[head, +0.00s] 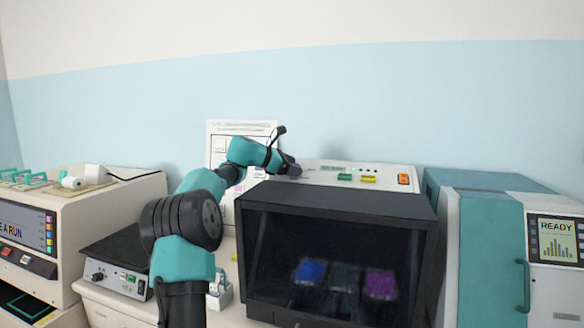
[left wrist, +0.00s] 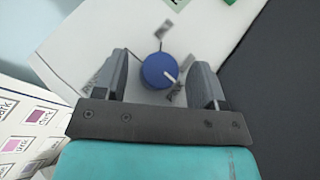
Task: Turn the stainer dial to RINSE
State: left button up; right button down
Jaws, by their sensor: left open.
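The stainer dial (left wrist: 155,68) is a round blue knob with a white pointer mark, on a pale panel in the left wrist view. The mark points to the lower right in that view. My left gripper (left wrist: 161,62) is open, with one finger on each side of the dial and a gap to each. In the head view my left gripper (head: 291,168) is at the left end of the stainer's top panel (head: 325,177) and hides the dial. My right gripper is not in view.
The stainer's dark hood (head: 340,195) stands below the panel, with colored squares visible through its window. Green, yellow and orange buttons (head: 403,179) lie right of the gripper. A teal machine with a READY screen (head: 556,240) stands at right. A hotplate-like device (head: 115,265) is at left.

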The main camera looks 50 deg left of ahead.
pick_arm(q)
jog(key=c, duration=0.9)
jog(key=shift+c, duration=0.2)
jog(key=shift+n+t+y, duration=0.4)
jog(key=shift+n+y, duration=0.2)
jog(key=shift+n, duration=0.3)
jog(key=o, duration=0.9)
jog(key=shift+d, duration=0.1)
jog(key=shift+o, duration=0.2)
jog(key=shift+s, duration=0.1)
jog(key=v, duration=1.7)
jog(key=shift+s+r, duration=0.1)
jog(key=shift+r, duration=0.05)
